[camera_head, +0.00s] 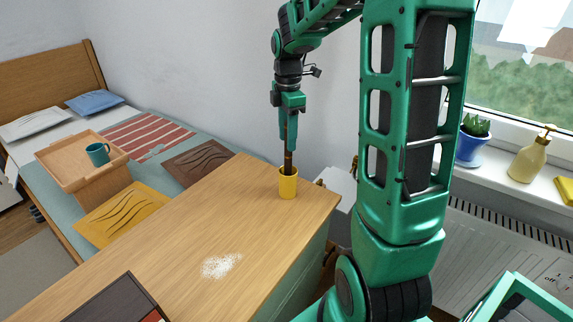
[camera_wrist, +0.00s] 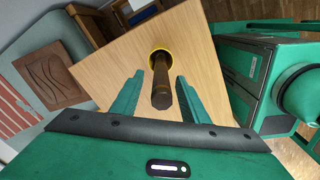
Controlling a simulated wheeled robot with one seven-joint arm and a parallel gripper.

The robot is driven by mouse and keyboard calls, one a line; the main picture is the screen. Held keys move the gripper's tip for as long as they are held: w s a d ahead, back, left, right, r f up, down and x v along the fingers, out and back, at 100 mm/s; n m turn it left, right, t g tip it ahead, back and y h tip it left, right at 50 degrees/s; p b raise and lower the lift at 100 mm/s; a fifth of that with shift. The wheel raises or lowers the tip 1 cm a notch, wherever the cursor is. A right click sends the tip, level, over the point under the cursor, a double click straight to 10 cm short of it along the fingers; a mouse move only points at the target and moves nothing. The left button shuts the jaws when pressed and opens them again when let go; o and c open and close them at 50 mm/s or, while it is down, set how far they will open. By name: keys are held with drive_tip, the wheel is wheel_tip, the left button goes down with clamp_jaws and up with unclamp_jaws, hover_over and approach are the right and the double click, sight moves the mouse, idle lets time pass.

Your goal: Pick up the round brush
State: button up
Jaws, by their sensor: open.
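The brush shows as a dark brown round handle (camera_wrist: 161,85) standing upright in a yellow cup (camera_head: 288,186). The handle also shows in the head view (camera_head: 288,163), above the cup's rim; its lower end is hidden inside the cup. The cup stands near the back right corner of the wooden top (camera_head: 175,225). My gripper (camera_head: 287,135) points down above the cup. In the wrist view, the two green fingers of my gripper (camera_wrist: 160,78) are apart, with the handle's end between them and a gap on each side.
A patch of white powder (camera_head: 221,265) lies on the wooden top. A dark box (camera_head: 115,300) is at its front edge. The wall is close behind the cup. A bed with a wooden tray (camera_head: 75,172) and a teal mug (camera_head: 97,153) is at left.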

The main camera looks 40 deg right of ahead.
wheel_tip(320, 180, down, 2)
drive_tip(key=shift+f, duration=0.1)
clamp_jaws()
drive_tip(key=shift+r, duration=0.2)
